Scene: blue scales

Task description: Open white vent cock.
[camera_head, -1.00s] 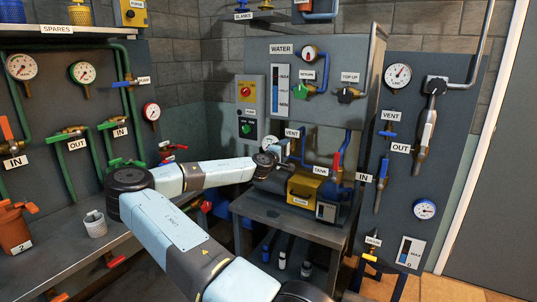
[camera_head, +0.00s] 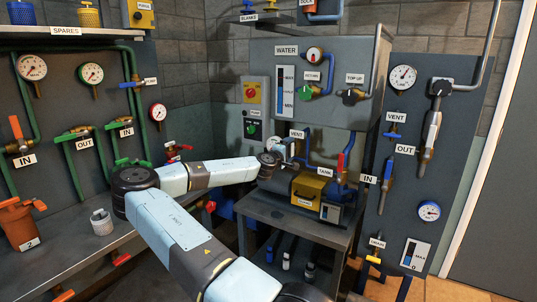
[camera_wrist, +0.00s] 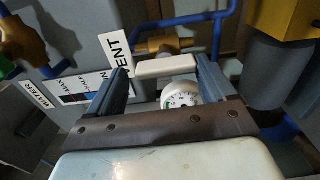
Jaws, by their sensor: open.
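The white vent cock handle (camera_wrist: 166,66) is a short white bar on a brass valve body (camera_wrist: 165,45) with blue pipe behind it, in the wrist view. My gripper (camera_wrist: 162,68) is open, with one finger at each end of the white handle. I cannot tell whether the fingers touch it. The VENT label (camera_wrist: 117,48) is beside the left finger and partly cut off by it. In the head view the VENT label (camera_head: 297,134) shows above the pump, and my wrist hides most of the cock and gripper.
A round white gauge (camera_wrist: 181,96) sits just below the handle, between the fingers. A yellow box (camera_head: 308,190) and the grey pump stand close to my wrist. The blue TANK pipe and red lever (camera_head: 340,162) are to the right. The water panel (camera_head: 330,75) rises behind.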

